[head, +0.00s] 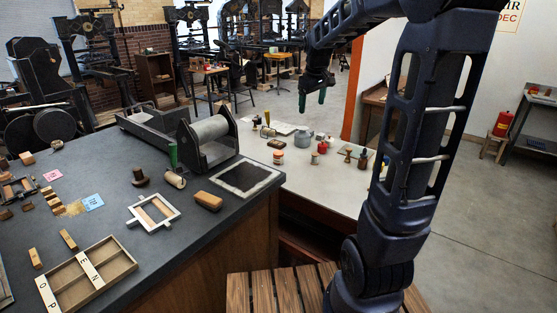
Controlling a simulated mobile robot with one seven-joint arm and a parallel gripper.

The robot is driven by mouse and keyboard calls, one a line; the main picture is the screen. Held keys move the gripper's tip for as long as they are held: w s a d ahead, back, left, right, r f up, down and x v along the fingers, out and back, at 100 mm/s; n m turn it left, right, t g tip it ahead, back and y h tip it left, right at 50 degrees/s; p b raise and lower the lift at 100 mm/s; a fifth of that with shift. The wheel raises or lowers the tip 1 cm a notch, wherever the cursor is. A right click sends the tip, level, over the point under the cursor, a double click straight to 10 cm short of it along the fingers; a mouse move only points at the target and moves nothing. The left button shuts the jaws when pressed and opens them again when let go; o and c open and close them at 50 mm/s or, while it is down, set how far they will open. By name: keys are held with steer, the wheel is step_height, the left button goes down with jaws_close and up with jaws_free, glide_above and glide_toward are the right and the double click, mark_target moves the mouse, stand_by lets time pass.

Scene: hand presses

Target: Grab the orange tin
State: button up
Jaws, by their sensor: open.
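My gripper (312,98) hangs in the air above the far part of the pale table (335,190), its two green-tipped fingers apart with nothing between them. I cannot tell for sure which thing is the orange tin. A small orange-brown round thing (276,144) lies low on the table, below and left of my gripper. Just in front of it stands a small pale jar with an orange-red top (278,157). A red round thing (322,147) sits to the right, beside a grey-green pot (303,137). My gripper is well above all of these and touches none.
A dark counter (235,225) at left holds a roller press (208,135), a black inked slab (240,178) and a partitioned wooden tray (120,258). Small stands (348,154) and bottles crowd the table's right side. Its front part is clear.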

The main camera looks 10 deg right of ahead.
steer(key=w+a+f+n, duration=0.2)
steer(key=w+f, duration=0.2)
steer(key=w, duration=0.6)
steer(key=n+g, duration=0.3)
steer(key=n, duration=0.4)
glide_above(278, 153)
step_height(278, 153, down, 26)
steer(key=shift+f, duration=0.1)
steer(key=shift+w+a+f, duration=0.15)
steer(key=shift+w+f, duration=0.05)
steer(key=shift+f, duration=0.35)
step_height(278, 153, down, 5)
steer(key=shift+r, duration=0.1)
steer(key=shift+d+f, duration=0.15)
steer(key=shift+f, duration=1.3)
steer(key=shift+d+f, duration=0.15)
steer(key=shift+f, duration=1.3)
steer(key=shift+c, duration=0.2)
steer(key=c, duration=1.2)
